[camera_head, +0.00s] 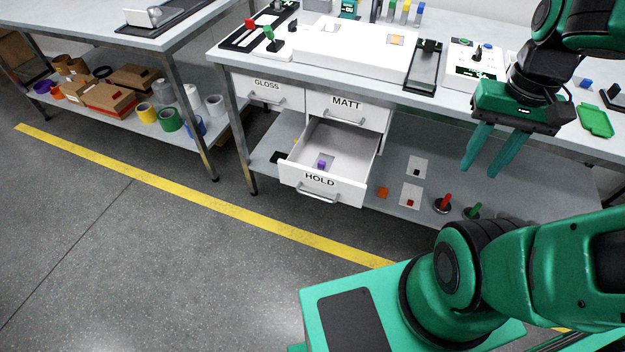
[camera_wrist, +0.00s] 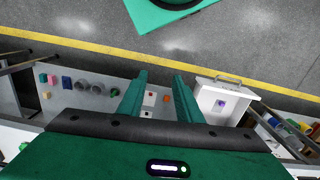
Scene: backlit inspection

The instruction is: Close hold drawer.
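The hold drawer (camera_head: 323,188) is pulled out below the workbench in the head view, with "HOLD" on its white front and a bar handle (camera_head: 317,198). A small purple block (camera_head: 321,165) lies inside it on a pale square. In the wrist view the open drawer (camera_wrist: 228,90) is to the right of the fingers, with its handle (camera_wrist: 228,79) beyond. My gripper (camera_head: 482,168) is up and to the right of the drawer, apart from it, fingers spread and empty. The fingers also show in the wrist view (camera_wrist: 160,95).
The gloss drawer (camera_head: 267,88) and matt drawer (camera_head: 346,108) above look shut. The lower shelf (camera_head: 400,178) holds small blocks and red and green pegs. A bench leg (camera_head: 237,130) stands left of the drawer. The floor (camera_head: 150,230) in front is clear.

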